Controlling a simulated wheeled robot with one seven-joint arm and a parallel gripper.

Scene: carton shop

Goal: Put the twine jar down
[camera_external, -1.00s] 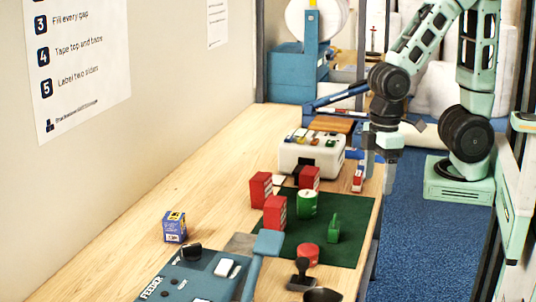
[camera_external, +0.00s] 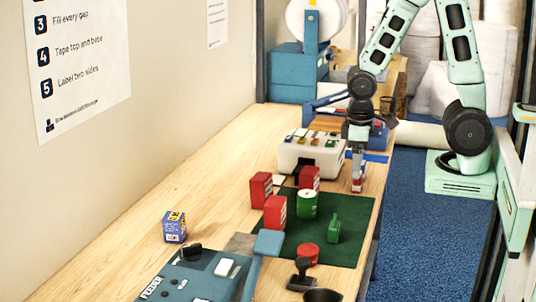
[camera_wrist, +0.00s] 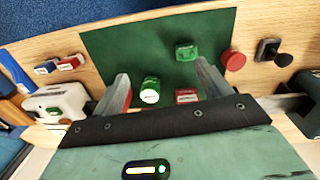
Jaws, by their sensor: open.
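No object is clearly marked as the twine jar. The likeliest match I see is a green round jar (camera_external: 306,205) with a pale top, standing on the green mat (camera_external: 345,215). In the wrist view the jar (camera_wrist: 149,92) shows between my fingers, apart from both. My gripper (camera_external: 357,174) is open, above the table near the mat's far edge and right of the white machine. In the wrist view my gripper (camera_wrist: 162,75) has its fingers spread wide with nothing held between them.
Red boxes (camera_external: 261,190) stand at the mat's left. A white machine (camera_external: 311,155) stands behind; a blue feeder (camera_external: 205,274) is in front. The table's left side is mostly clear.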

